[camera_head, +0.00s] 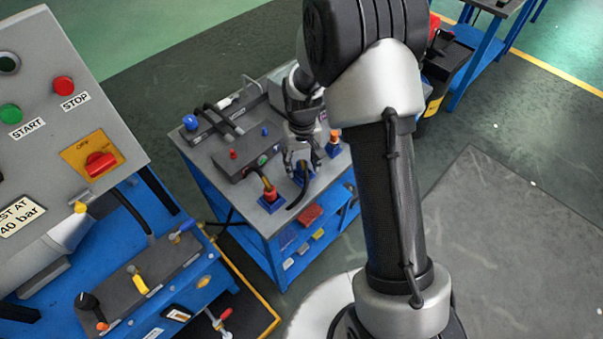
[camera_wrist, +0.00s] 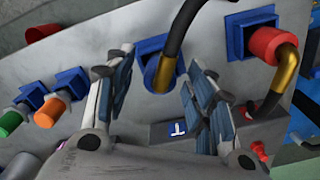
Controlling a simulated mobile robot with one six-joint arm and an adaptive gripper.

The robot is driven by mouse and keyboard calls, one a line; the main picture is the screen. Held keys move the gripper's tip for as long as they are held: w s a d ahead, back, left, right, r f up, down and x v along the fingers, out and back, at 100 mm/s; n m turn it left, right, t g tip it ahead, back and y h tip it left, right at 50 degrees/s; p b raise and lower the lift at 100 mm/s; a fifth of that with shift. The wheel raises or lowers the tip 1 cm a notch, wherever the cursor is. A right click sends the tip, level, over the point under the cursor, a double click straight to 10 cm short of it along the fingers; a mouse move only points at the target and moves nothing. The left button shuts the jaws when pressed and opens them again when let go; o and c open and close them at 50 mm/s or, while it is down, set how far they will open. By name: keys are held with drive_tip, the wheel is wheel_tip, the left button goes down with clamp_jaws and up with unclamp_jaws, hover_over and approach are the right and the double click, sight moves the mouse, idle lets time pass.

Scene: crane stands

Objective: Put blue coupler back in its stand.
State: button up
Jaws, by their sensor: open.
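The blue coupler (camera_wrist: 151,74), with a brass neck and a black hose, is between my gripper's fingers in the wrist view. It appears to sit in its blue square stand (camera_wrist: 150,45); how fully it is seated cannot be told. My gripper (camera_wrist: 162,60) is open, with one finger on each side of the coupler and visible gaps to it. In the head view my gripper (camera_head: 300,168) is low over the front part of the grey cart top (camera_head: 234,188), largely covering the coupler and its stand.
A red coupler (camera_wrist: 268,43) with its hose stands close to the right finger. Orange (camera_wrist: 46,117) and green (camera_wrist: 12,121) pieces sit in blue stands at the left. A control box (camera_head: 240,160) is on the cart. A panel (camera_head: 70,110) stands at the left.

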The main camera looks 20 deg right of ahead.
drive_tip(key=shift+r, duration=0.1)
drive_tip(key=shift+r+p, duration=1.9)
drive_tip(key=shift+r, duration=0.55)
drive_tip(key=s+r+t, duration=0.1)
drive_tip(key=s+r, duration=0.1)
drive_tip(key=r, duration=0.7)
drive_tip(key=s+r, duration=0.3)
drive_tip(key=r, duration=0.7)
drive_tip(key=s+r+t, duration=0.1)
drive_tip(key=s+r, duration=0.2)
drive_tip(key=s, duration=0.7)
drive_tip(key=s+r+t, duration=0.2)
drive_tip(key=s+r, duration=0.1)
drive_tip(key=s, duration=0.7)
drive_tip(key=shift+s+r+t, duration=0.3)
drive_tip(key=shift+s+r, duration=0.05)
drive_tip(key=shift+s, duration=0.05)
